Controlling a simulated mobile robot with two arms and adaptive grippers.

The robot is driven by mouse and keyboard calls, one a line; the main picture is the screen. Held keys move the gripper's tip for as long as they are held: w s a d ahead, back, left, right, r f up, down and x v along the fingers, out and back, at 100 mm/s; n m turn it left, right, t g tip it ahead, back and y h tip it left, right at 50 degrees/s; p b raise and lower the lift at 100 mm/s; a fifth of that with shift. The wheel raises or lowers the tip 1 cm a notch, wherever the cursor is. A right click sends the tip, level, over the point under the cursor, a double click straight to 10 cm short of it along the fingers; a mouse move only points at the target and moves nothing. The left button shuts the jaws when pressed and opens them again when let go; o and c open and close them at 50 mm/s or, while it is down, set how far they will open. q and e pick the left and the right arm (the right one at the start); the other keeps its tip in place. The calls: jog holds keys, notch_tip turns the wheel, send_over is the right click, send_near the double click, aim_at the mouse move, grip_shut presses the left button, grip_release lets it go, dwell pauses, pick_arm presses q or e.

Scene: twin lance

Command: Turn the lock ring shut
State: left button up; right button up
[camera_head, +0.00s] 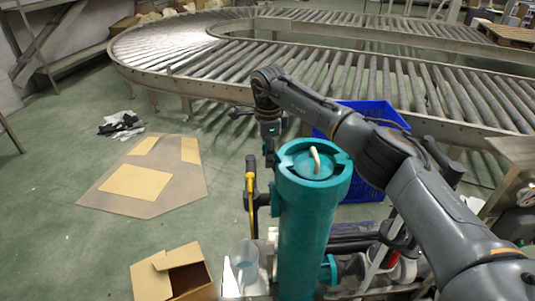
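A teal upright cylinder (305,235) stands in the front middle. A teal ring (338,180) with notches forms its top rim, around a round lid that bears a cream handle (316,160). I cannot tell from this view how far the ring is turned. My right arm reaches in from the right and over behind the cylinder. My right gripper (269,158) points down just behind and left of the ring, small and dark; its fingers are too unclear to tell open from shut, or whether they touch the ring. My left gripper is not in view.
A yellow-and-black handled part (250,205) stands upright left of the cylinder. A clear container (244,262) and an open cardboard box (175,276) are at the front left. A blue crate (372,109) lies behind my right arm. A roller conveyor (205,88) curves across the back.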

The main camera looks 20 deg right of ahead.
jog(key=shift+r, duration=0.1)
jog(key=r, duration=1.1)
jog(key=shift+s+r, duration=0.35)
